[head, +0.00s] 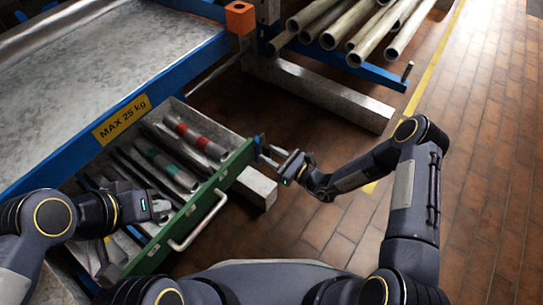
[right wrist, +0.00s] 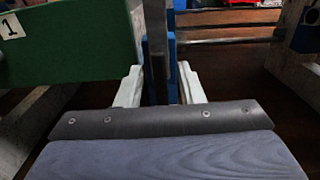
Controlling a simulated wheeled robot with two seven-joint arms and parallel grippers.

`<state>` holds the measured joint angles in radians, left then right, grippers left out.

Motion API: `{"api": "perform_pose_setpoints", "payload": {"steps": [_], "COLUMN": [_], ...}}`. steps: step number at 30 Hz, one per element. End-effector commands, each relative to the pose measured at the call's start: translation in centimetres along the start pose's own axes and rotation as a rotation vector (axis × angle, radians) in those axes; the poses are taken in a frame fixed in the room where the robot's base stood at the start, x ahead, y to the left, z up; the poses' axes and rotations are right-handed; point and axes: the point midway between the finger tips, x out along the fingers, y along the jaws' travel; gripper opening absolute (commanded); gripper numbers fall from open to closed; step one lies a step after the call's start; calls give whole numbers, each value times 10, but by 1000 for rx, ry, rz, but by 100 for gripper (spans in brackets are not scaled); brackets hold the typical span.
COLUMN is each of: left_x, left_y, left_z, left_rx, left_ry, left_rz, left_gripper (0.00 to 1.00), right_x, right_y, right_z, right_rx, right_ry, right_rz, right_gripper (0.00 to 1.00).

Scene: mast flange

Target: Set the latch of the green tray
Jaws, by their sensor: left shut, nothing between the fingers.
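The green tray (head: 190,209) is a drawer with a green front, pulled out from under the bench and holding pipe pieces. At the far right end of its front is a small latch (head: 258,145) by a blue part. My right gripper (head: 268,154) is at that end, with its fingers apart. In the right wrist view an upright metal bar (right wrist: 157,50) and a blue piece stand between or just beyond the fingertips; contact is unclear. The green front shows at the left there, with a label "1". My left gripper (head: 163,209) is shut and empty above the tray's near part.
The workbench (head: 90,75) with a blue edge and a "MAX 25 kg" label (head: 121,119) lies at the left. A rack of pipes (head: 350,25) and a metal beam (head: 320,92) are at the back. The brick floor at the right is clear.

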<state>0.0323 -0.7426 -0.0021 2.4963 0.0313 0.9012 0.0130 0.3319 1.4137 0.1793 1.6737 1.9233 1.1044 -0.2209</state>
Motion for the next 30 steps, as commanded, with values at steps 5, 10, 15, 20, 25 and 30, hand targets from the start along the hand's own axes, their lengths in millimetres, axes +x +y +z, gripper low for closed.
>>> {"api": "perform_pose_setpoints", "payload": {"steps": [5,10,15,20,25,30], "left_x": [0,0,0,0,0,-1], "left_y": [0,0,0,0,0,0], "left_z": [0,0,0,0,0,0], "left_rx": [0,0,0,0,0,0], "left_ry": [0,0,0,0,0,0], "left_rz": [0,0,0,0,0,0], "left_gripper": [0,0,0,0,0,0], "right_x": [2,2,2,2,1,1], "right_y": [0,0,0,0,0,0], "right_z": [0,0,0,0,0,0], "right_rx": [1,0,0,0,-1,-26], "right_ry": [1,1,1,1,1,1], "right_rz": [-1,0,0,0,1,1], "right_gripper": [35,25,3,0,0,0]}}
